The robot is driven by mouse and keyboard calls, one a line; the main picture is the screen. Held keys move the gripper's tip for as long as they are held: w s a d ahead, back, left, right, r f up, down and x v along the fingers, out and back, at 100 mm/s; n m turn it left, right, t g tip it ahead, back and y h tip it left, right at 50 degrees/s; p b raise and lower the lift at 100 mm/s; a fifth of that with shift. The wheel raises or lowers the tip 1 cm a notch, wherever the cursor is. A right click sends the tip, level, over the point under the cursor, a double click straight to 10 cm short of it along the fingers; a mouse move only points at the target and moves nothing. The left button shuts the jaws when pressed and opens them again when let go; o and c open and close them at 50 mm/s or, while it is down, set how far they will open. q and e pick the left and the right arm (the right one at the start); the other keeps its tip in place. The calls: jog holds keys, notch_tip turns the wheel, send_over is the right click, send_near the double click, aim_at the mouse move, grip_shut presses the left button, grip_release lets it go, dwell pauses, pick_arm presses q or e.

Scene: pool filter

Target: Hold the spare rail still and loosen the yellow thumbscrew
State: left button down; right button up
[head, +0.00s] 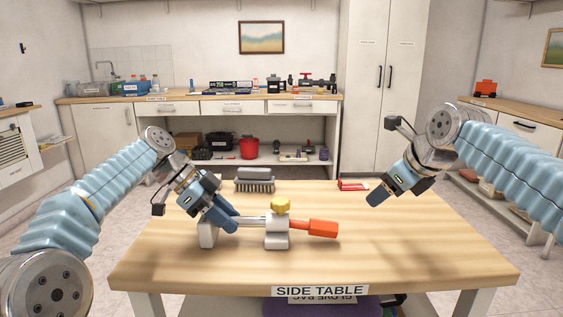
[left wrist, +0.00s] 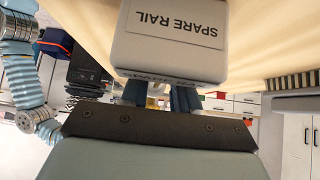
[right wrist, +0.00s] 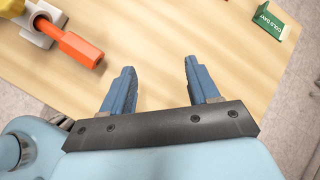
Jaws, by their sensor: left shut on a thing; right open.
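The spare rail (head: 252,221) lies on the side table, with a pale end block (head: 207,234) at its left and a pale clamp block (head: 277,238) further right. The yellow thumbscrew (head: 281,205) stands on top of the clamp block; part of it shows in the right wrist view (right wrist: 10,7). An orange handle (head: 318,228) sticks out to the right. My left gripper (head: 229,225) is shut on the rail beside the end block, whose label shows in the left wrist view (left wrist: 175,45). My right gripper (head: 375,203) is open and empty, above the table to the right of the handle.
A grey brush (head: 255,181) stands on the table behind the rail. The table's right part and front (head: 430,245) are clear.

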jog(key=d+f+h, duration=0.1)
jog(key=d, duration=0.3)
jog(key=d+f+h, duration=0.1)
jog(key=d, duration=0.3)
jog(key=d+f+h, duration=0.1)
jog(key=d, duration=0.4)
jog(key=shift+w+d+f+m+g+h, duration=0.1)
jog(key=shift+w+m+g+h, duration=0.2)
jog(key=shift+m, duration=0.1)
pick_arm(q)
jog(key=c, duration=0.8)
grip_release()
jog(key=shift+o, duration=0.2)
jog(key=v, duration=0.7)
jog(key=shift+a+r, duration=0.15)
jog(key=shift+r, duration=0.05)
jog(key=shift+s, duration=0.1)
pick_arm(e)
jog(key=shift+s, duration=0.15)
